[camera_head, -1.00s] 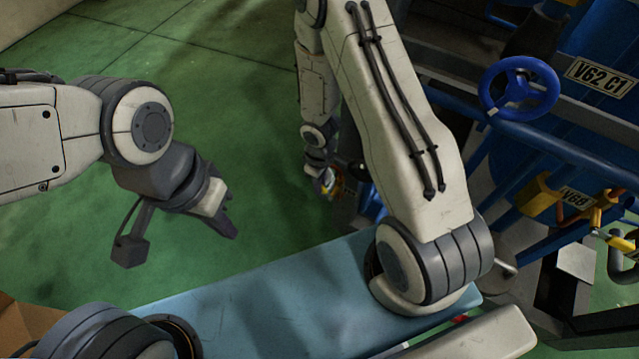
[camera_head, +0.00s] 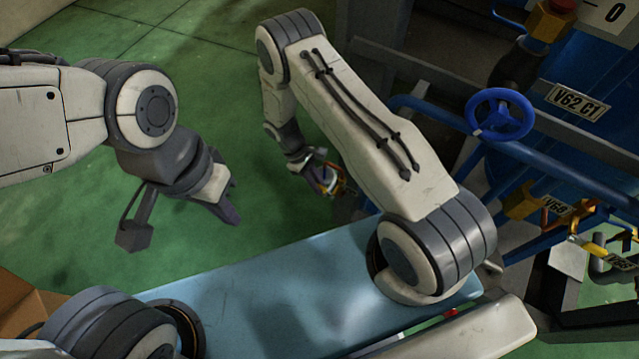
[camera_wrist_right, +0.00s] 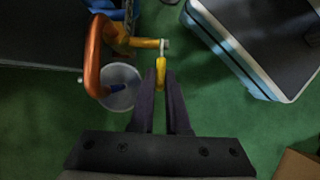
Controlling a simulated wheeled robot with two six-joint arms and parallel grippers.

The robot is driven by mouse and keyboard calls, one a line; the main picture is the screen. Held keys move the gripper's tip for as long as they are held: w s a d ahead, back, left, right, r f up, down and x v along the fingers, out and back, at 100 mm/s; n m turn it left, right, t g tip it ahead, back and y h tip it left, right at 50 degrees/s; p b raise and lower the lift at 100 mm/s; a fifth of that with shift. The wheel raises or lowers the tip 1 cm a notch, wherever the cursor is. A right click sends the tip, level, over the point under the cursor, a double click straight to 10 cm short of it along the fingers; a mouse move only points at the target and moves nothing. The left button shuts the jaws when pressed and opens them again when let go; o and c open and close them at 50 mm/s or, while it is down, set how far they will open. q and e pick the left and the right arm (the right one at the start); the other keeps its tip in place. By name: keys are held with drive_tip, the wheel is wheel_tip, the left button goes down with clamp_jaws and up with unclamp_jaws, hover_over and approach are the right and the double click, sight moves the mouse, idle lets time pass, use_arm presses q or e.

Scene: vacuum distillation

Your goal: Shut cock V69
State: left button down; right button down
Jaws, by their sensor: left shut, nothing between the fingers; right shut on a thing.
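In the right wrist view, a yellow cock handle (camera_wrist_right: 161,72) lies between the fingertips of my right gripper (camera_wrist_right: 160,82), which is shut on it. The handle hangs from a stem on a short yellow and orange pipe (camera_wrist_right: 147,43). No label V69 can be read at this handle. In the head view my right gripper (camera_head: 328,180) is small and partly blocked from sight, with a bit of orange and yellow beside it. My left gripper (camera_head: 230,208) is shut and empty above the green floor, well away from the cock.
A curved orange pipe (camera_wrist_right: 94,55) and a round clear vessel (camera_wrist_right: 120,88) stand just left of the handle in the wrist view. At right in the head view are a blue handwheel (camera_head: 500,114), a V62 plate (camera_head: 578,102) and blue pipework. Green floor (camera_head: 200,60) is open at left.

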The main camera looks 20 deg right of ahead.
drive_tip(key=f+g+h+b, duration=0.1)
drive_tip(key=b, duration=0.1)
drive_tip(key=f+g+b, duration=0.1)
drive_tip(key=b, duration=0.1)
drive_tip(key=shift+w+a+h+b, duration=0.15)
drive_tip(key=shift+a+h+b, duration=0.15)
drive_tip(key=shift+h, duration=0.1)
drive_tip(key=shift+d+g+h+b, duration=0.1)
drive_tip(key=shift+g+h+b, duration=0.4)
drive_tip(key=shift+b, duration=0.5)
drive_tip(key=c, duration=0.9)
unclamp_jaws()
drive_tip(key=shift+w+d+r, duration=0.1)
